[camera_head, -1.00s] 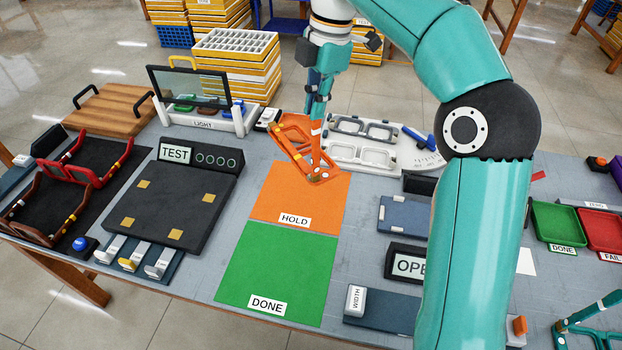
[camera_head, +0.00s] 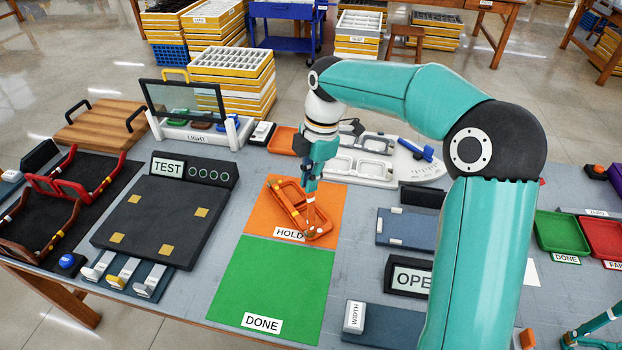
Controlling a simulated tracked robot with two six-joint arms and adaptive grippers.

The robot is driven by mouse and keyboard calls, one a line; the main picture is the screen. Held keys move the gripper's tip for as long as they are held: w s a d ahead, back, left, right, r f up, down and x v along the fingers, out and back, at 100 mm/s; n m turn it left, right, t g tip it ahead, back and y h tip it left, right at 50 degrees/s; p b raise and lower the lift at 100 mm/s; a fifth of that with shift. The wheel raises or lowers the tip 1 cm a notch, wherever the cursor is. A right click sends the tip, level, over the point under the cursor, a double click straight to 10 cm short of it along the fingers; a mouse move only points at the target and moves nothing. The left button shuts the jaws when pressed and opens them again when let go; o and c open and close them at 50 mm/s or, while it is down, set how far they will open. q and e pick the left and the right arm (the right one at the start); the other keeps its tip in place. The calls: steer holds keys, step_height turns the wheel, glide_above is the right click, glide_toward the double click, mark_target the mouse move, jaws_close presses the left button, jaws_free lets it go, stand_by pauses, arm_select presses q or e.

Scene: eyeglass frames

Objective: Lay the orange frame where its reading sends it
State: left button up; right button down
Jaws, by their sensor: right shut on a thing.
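The orange frame (camera_head: 291,213) is in my right gripper (camera_head: 310,221), which is shut on it. The frame is over the orange HOLD mat (camera_head: 332,199), covering part of its label; I cannot tell whether it touches the mat. The green DONE mat (camera_head: 275,280) adjoins it in front and is bare. The black TEST pad (camera_head: 149,222) is to the left, with nothing on it; its panel (camera_head: 196,169) shows a row of green rings, with no reading I can make out. My left gripper is not in view.
A red frame (camera_head: 69,187) and a brown frame (camera_head: 42,242) stand on a dark mat at left. Green DONE (camera_head: 561,232) and red FAIL (camera_head: 603,236) trays lie at right.

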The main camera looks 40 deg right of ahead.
steer(key=c, duration=1.3)
jaws_free()
step_height(320, 180, up, 12)
steer(key=d+p, duration=0.1)
steer(key=shift+s+d+p, duration=0.25)
steer(key=shift+d+p, duration=0.05)
steer(key=shift+d, duration=0.1)
